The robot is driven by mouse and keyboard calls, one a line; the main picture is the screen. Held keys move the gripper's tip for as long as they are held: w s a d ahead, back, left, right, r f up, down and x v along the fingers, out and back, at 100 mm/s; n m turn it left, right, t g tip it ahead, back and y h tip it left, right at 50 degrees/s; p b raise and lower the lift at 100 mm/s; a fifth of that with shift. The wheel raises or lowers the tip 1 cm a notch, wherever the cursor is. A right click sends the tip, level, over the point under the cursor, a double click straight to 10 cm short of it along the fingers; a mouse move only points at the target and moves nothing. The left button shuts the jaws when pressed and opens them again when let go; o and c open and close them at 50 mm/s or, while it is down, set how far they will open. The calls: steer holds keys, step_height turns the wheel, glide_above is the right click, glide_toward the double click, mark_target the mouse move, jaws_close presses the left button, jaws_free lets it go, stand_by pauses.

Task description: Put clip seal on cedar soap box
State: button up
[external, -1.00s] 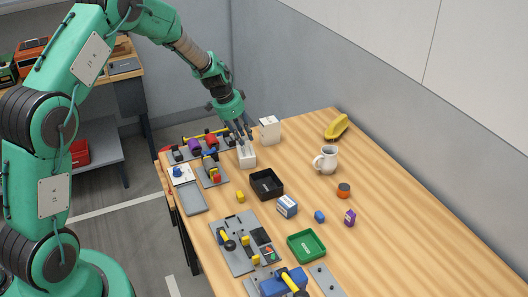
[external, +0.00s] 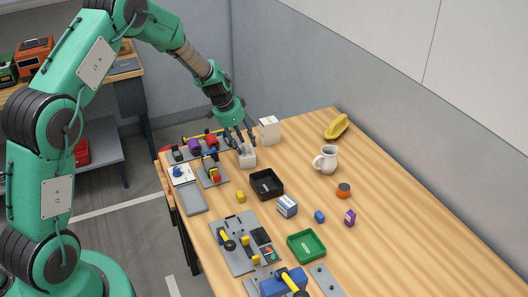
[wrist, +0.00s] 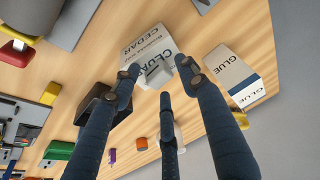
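The cedar soap box (wrist: 142,46) is a white carton with CEDAR lettering in the wrist view. It stands at the far left of the table in the external view (external: 247,161). A small light-grey piece, apparently the clip seal (wrist: 158,73), sits at the box's top edge between my fingers; whether it is fully seated is unclear. My gripper (wrist: 160,76) is over the box with its three dark fingers spread around the piece, with small gaps at the sides. In the external view my gripper (external: 241,143) hides part of the box top.
A white glue box (wrist: 234,75) stands close beside the cedar box. A white mug (external: 327,159) is to the right. The table's right side is mostly clear.

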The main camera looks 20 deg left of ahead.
steer(key=shift+r, duration=0.2)
steer(key=p+v, duration=0.1)
steer(key=v, duration=1.1)
stand_by(0.6)
steer(key=s+a+r+n+t+y, duration=0.1)
steer(key=s+a+r+n, duration=0.1)
steer(key=s+r, duration=0.8)
steer(key=s+a+r+n, duration=0.2)
steer(key=s+r, duration=0.7)
steer(key=r, duration=0.4)
steer(key=s+a+r+n, duration=0.1)
steer(key=s+a+n, duration=0.1)
steer(key=s, duration=0.7)
steer(key=s+a+r+n+t+y, duration=0.1)
steer(key=s+a+r, duration=0.1)
steer(key=s, duration=0.7)
steer(key=s+a+r+n+t, duration=0.1)
steer(key=s+a+r+n, duration=0.1)
steer(key=s, duration=0.8)
steer(key=shift+n+y, duration=0.3)
steer(key=shift+y, duration=0.1)
